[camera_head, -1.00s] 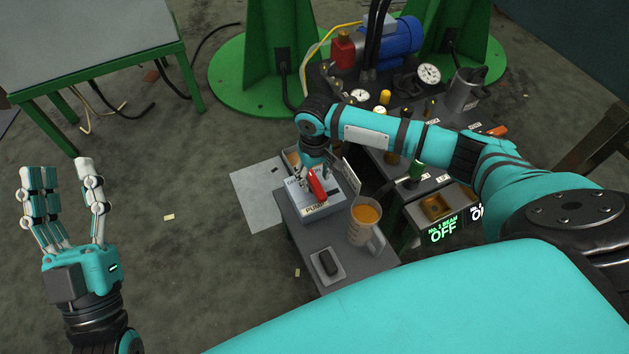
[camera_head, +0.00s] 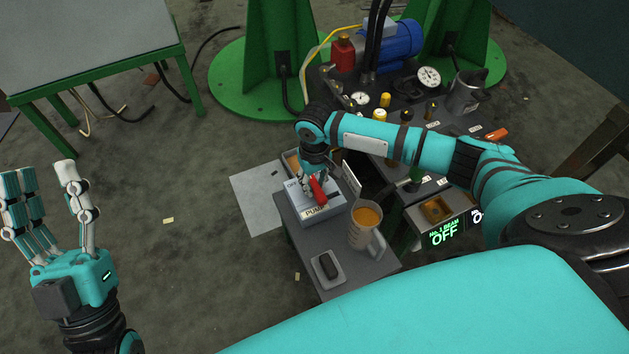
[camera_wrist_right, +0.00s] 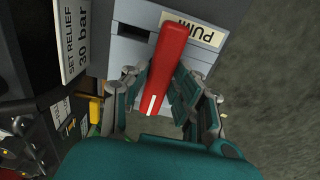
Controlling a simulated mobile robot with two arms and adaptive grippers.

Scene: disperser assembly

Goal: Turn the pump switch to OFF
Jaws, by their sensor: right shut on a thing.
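The pump switch is a pale grey box (camera_head: 330,208) with a red lever (camera_head: 318,190), on a small grey bench. Its front label reads PUMP, and part of an OFF marking shows at its left edge. My right gripper (camera_head: 309,181) reaches down over the box and is shut on the red lever. In the right wrist view the lever (camera_wrist_right: 170,55) runs between the fingers of my right gripper (camera_wrist_right: 158,88), its white-striped end toward my palm. My left gripper (camera_head: 36,180) is raised at the far left, open and empty, with fingers spread.
A jug of orange liquid (camera_head: 365,220) stands close right of the switch box. A dark object on a small tray (camera_head: 327,268) lies in front. A "SET RELIEF 30 bar" sign (camera_wrist_right: 74,40) stands beside the box. Machinery with a blue motor (camera_head: 398,40) is behind.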

